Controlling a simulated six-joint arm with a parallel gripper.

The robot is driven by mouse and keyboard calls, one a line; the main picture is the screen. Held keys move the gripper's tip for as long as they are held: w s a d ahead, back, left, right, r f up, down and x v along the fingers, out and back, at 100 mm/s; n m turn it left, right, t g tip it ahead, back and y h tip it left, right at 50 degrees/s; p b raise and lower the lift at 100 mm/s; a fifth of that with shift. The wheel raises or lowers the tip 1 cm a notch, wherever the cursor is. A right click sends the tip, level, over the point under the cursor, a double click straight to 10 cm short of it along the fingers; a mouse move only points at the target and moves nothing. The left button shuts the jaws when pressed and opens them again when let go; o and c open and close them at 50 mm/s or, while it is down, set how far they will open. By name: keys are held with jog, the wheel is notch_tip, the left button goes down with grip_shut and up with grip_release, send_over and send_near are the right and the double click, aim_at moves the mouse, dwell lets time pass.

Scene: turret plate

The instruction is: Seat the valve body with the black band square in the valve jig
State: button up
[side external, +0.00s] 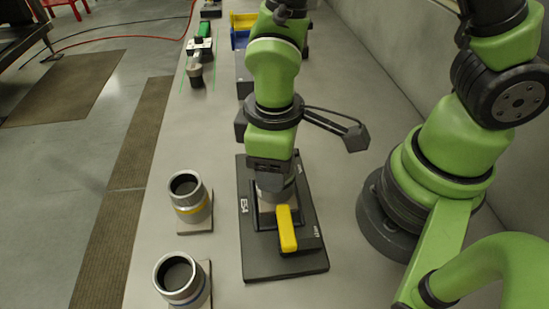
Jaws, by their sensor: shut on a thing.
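The valve jig (258,262) is a dark plate with white markings and a yellow lever handle (287,229) at its near part. My gripper (273,180) points down over the jig and is shut on a grey metal valve body (275,193). The gripper covers the body's upper part, and I cannot make out its band. The body's lower end is within the jig's outline, behind the yellow handle. I cannot tell whether it rests fully down or square there.
A valve body with a yellow band (190,197) and one with a blue band (182,279) stand on square bases left of the jig. A green-and-white tool (202,45) and blue and yellow bins (240,32) are farther back. The bench's left middle is clear.

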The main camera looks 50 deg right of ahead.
jog(key=shift+f, duration=0.2)
jog(key=shift+f, duration=0.4)
jog(key=shift+f, duration=0.8)
dwell(1.3)
jog(key=o, duration=1.4)
notch_tip(320, 180, up, 10)
jog(key=shift+f, duration=0.1)
